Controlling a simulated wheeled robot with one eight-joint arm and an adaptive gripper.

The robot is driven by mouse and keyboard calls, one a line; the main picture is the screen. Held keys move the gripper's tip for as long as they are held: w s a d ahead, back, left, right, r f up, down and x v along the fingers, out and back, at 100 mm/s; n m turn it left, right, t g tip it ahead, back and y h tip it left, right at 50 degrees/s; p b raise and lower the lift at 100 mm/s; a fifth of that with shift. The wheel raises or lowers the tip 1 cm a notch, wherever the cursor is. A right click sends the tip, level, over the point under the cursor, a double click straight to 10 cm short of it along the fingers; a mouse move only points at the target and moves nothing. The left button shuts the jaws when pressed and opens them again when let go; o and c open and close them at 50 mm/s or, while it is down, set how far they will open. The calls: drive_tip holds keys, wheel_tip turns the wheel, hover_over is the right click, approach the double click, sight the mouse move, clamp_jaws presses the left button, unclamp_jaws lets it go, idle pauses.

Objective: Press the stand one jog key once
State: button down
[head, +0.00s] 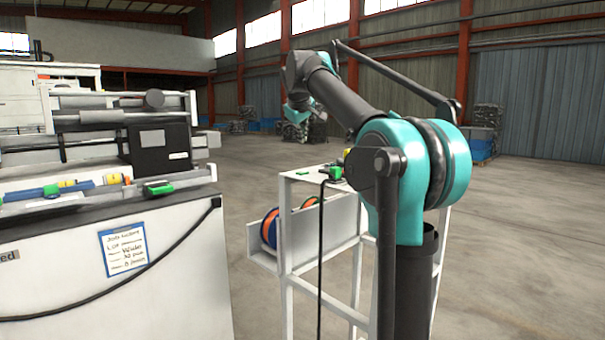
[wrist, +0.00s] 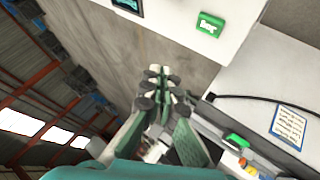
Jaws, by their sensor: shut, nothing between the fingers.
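A white stand (head: 318,178) is right of centre in the head view, with a green item (head: 332,174) on its top. The wrist view shows a green block with pale markings (wrist: 209,25) on a white surface, beside a dark screen (wrist: 128,5). I cannot tell which of these is the stand one jog key; its label is not readable. My gripper (wrist: 160,75) has its fingers together and empty, apart from the green block and over the floor in the picture. In the head view it is small, at the far end of my raised arm.
A white machine (head: 110,255) with rods, a dark box (head: 160,147) and a paper notice (head: 124,249) fills the left. A black cable (head: 321,250) hangs down the stand. Spools (head: 270,228) sit on its shelf. Open floor lies behind.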

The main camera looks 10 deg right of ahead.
sight(302, 173)
drive_tip(key=shift+f, duration=4.4)
drive_tip(key=shift+f, duration=0.1)
drive_tip(key=shift+f, duration=0.3)
drive_tip(key=shift+f, duration=0.4)
drive_tip(key=shift+r, duration=0.8)
drive_tip(key=shift+r, duration=0.1)
drive_tip(key=shift+r, duration=2.4)
drive_tip(key=shift+s, duration=0.1)
